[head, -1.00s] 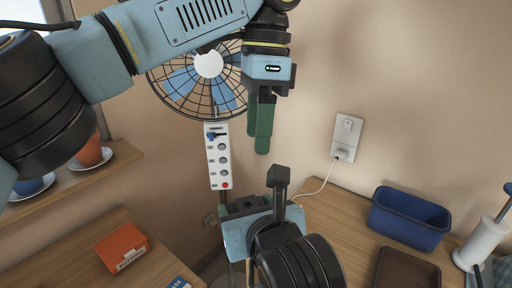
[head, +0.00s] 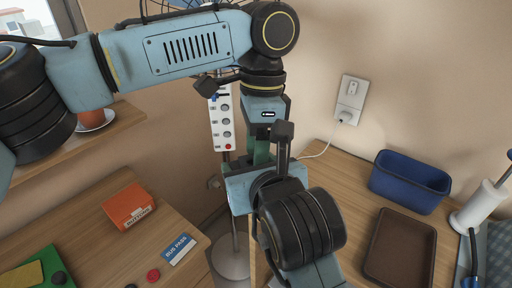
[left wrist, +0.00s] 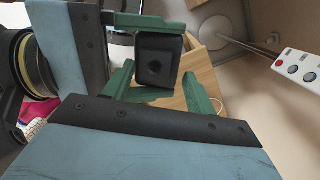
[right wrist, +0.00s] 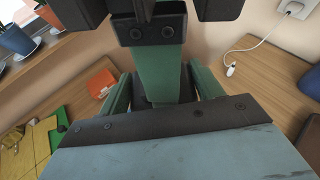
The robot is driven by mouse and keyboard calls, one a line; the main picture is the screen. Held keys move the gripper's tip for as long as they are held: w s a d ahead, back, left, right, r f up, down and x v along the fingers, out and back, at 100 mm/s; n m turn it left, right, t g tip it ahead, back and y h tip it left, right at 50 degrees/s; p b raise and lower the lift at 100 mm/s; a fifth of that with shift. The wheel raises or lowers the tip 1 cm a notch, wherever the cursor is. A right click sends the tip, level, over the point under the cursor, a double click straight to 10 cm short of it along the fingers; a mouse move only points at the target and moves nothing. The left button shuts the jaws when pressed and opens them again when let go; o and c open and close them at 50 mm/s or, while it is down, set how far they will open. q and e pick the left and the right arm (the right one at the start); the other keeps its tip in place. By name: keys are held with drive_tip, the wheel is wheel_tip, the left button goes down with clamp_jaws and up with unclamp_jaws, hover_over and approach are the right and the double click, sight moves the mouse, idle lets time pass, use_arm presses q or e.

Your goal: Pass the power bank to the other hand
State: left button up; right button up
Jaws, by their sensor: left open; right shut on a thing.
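The power bank (left wrist: 158,60) is a dark block seen end-on in the left wrist view. My right gripper (left wrist: 150,58) is shut on it, with green fingers above and below it. My left gripper (left wrist: 160,88) is open, its green fingers spread to either side of the block; I cannot tell whether they touch it. In the head view my left gripper (head: 260,150) points down, close above my right gripper (head: 251,168), and the power bank is hidden. In the right wrist view a left finger covers most of it.
A blue bin (head: 409,183) and a brown tray (head: 400,248) stand on the right desk. An orange box (head: 128,207) and a blue bus pass (head: 179,249) lie on the left desk. A white power strip (head: 222,123) and a fan are behind the grippers.

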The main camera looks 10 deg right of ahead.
use_arm(q)
drive_tip(key=c, duration=0.8)
drive_tip(key=shift+c, duration=0.6)
use_arm(e)
drive_tip(key=o, duration=1.3)
drive_tip(key=shift+c, duration=0.2)
